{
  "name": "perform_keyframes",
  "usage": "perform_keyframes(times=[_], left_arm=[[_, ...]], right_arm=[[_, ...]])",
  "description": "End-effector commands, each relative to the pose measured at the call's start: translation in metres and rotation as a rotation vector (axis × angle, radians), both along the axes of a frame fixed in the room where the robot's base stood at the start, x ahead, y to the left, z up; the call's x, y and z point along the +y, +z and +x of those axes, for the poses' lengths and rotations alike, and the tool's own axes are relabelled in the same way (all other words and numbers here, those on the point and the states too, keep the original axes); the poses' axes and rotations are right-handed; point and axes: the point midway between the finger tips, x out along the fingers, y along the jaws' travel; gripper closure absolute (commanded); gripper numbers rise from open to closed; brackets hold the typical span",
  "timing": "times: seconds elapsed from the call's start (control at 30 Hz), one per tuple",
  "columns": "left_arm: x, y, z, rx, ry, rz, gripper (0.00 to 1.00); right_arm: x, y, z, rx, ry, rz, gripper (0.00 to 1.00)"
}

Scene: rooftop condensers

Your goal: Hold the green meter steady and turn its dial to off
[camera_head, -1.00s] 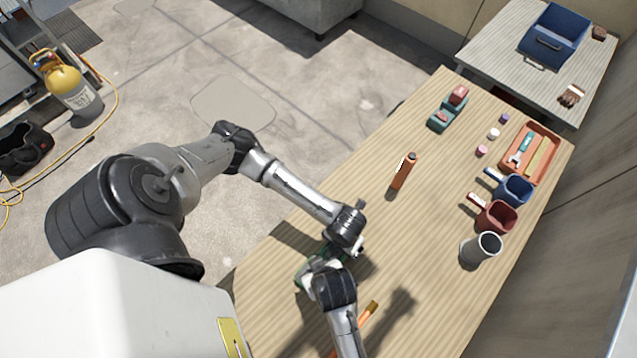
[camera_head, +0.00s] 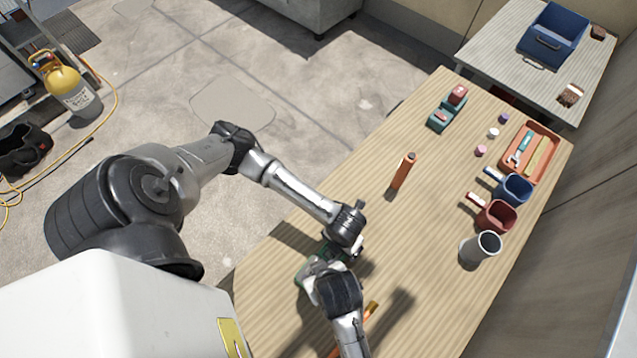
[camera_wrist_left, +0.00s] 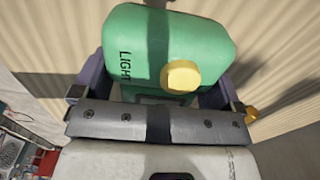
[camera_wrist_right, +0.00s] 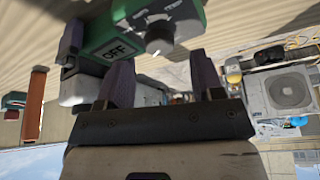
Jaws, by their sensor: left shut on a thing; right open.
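The green meter (camera_head: 304,274) is on the near part of the wooden table, largely hidden by my arms in the head view. My left gripper (camera_head: 350,245) is shut on it; in the left wrist view, its fingers flank the green body (camera_wrist_left: 135,45), which shows "LIGHT" and a yellow knob (camera_wrist_left: 182,76). In the right wrist view, the meter (camera_wrist_right: 100,30) shows an "OFF" label and a dark grey dial (camera_wrist_right: 157,40). My right gripper (camera_wrist_right: 163,72) is open, its fingertips just short of the dial, roughly to either side. The dial's setting is unclear.
An orange cylinder (camera_head: 403,172) stands mid-table. A grey cup (camera_head: 480,250), red mug (camera_head: 497,217), blue mug (camera_head: 514,190) and orange tray (camera_head: 545,140) line the right side. A teal and red item (camera_head: 447,110) is at the far end. An orange-handled tool (camera_head: 371,310) lies near my right wrist.

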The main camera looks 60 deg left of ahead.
Motion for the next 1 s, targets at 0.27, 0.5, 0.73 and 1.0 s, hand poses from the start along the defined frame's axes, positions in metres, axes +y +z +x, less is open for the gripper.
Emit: perform_keyframes(times=[0.27,0.5,0.73,1.0], left_arm=[[0.003,-0.005,-0.002,0.006,0.003,0.007,0.47],[0.003,-0.005,-0.002,0.006,0.003,0.007,0.47],[0.003,-0.005,-0.002,0.006,0.002,0.007,0.47],[0.003,-0.005,-0.002,0.006,0.002,0.007,0.47]], right_arm=[[-0.019,0.047,0.002,-0.003,0.000,0.003,0.39],[-0.029,0.070,0.002,-0.001,0.001,0.001,0.39],[-0.032,0.077,0.002,0.000,0.000,0.001,0.39],[-0.032,0.077,0.002,0.000,0.000,0.000,0.39]])
